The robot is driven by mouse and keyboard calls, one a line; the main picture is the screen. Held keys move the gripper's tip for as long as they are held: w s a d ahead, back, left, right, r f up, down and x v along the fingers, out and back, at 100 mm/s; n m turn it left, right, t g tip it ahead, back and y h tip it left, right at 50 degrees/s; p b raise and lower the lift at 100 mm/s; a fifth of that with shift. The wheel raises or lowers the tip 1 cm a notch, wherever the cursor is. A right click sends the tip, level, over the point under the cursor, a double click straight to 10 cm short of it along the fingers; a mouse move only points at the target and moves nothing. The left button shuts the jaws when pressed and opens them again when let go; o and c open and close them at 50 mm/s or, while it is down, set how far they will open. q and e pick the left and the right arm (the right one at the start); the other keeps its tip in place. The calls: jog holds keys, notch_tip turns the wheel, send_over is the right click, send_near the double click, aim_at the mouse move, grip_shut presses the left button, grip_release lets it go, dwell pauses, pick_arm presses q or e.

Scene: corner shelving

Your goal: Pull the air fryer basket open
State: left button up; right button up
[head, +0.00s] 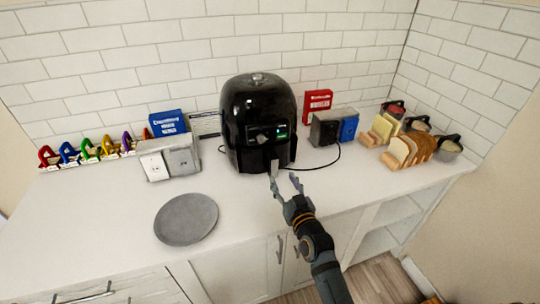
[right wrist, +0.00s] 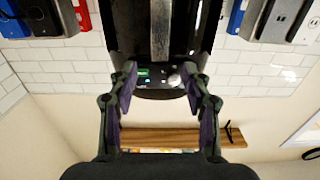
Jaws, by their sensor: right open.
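The black air fryer (head: 259,105) stands upright on the white counter against the tiled wall. Its front panel has a small green display and a round knob. The basket (head: 255,158) is in the lower front and looks closed. A silvery handle strip (right wrist: 160,30) shows in the right wrist view, beyond my fingertips. My right gripper (head: 286,182) is open and empty just in front of the basket's lower front. In the right wrist view the open fingers (right wrist: 158,82) have the fryer's front between and beyond them; contact cannot be told. My left gripper is not in view.
A grey plate (head: 186,218) lies on the counter at front left. Outlet boxes (head: 170,159) stand left of the fryer, and a red box (head: 317,104) and a grey device (head: 324,129) right of it. A black cord (head: 325,164) curves beside it. Sliced bread (head: 400,152) is farther right.

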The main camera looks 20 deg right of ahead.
aim_at(275, 163)
jog(key=w+p, duration=0.1)
jog(key=w, duration=0.2)
jog(key=w+p, duration=0.1)
jog(key=w, duration=0.3)
jog(key=shift+w+a+r, duration=0.1)
jog(key=shift+r, duration=0.1)
jog(key=shift+w+f, duration=0.1)
jog(key=shift+w, duration=1.1)
jog(key=shift+c, duration=1)
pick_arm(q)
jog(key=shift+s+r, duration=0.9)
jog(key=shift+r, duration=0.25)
pick_arm(e)
grip_shut()
